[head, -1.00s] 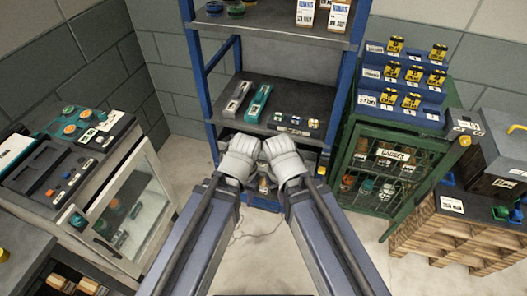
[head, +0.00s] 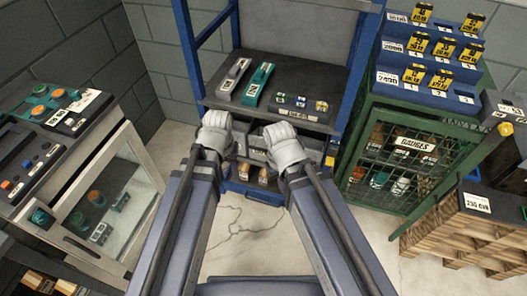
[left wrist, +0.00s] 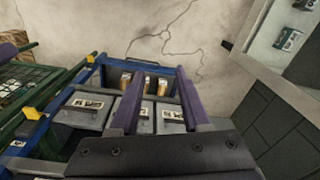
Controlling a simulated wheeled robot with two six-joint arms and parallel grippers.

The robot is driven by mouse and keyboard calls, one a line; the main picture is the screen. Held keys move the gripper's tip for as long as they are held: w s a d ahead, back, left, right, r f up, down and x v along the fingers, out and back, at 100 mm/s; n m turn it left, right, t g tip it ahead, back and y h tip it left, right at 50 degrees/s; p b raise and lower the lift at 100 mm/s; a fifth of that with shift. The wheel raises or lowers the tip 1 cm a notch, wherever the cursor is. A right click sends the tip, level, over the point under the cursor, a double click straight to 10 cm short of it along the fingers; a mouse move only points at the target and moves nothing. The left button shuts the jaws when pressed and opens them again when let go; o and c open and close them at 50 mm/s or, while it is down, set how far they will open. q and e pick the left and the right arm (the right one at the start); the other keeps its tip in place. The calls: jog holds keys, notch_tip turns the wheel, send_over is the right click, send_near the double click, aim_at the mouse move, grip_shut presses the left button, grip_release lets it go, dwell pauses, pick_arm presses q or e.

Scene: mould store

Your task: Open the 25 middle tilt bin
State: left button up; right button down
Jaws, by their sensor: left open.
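A row of grey tilt bins with white labels sits under the dark shelf of the blue rack. In the left wrist view I see three labelled bins: an outer one (left wrist: 82,116), a middle one (left wrist: 113,114) partly covered by a finger, and another (left wrist: 172,113). Their numbers are too small to read. In the head view the bins (head: 249,147) show between my wrists. My left gripper (left wrist: 160,78) is open, its two purple fingers spread over the bins with nothing between them. My right gripper (head: 284,150) is mostly hidden behind its own wrist; its fingers do not show.
The blue rack's shelf (head: 300,75) holds a grey and a teal tool. Small tan items (left wrist: 148,82) stand low in the rack. A green mesh cabinet (head: 410,165) stands at right, a glass-door cabinet (head: 115,200) at left. The floor (head: 240,235) between is clear.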

pick_arm(q)
jog(key=w+f+n+b, duration=0.3)
jog(key=w+f+b, duration=0.1)
jog(key=w+f, duration=0.15)
jog(key=n+t+h+b, duration=0.1)
jog(key=n+t+b, duration=0.1)
jog(key=n, duration=1)
send_near(264, 150)
jog(key=b+x, duration=0.7)
jog(key=x, duration=0.1)
jog(key=shift+w, duration=0.1)
pick_arm(e)
notch_tip(264, 150, down, 15)
jog(key=shift+w, duration=0.15)
pick_arm(q)
jog(key=shift+c, duration=0.3)
pick_arm(e)
jog(key=shift+r, duration=0.1)
pick_arm(q)
jog(key=shift+a, duration=0.1)
grip_shut()
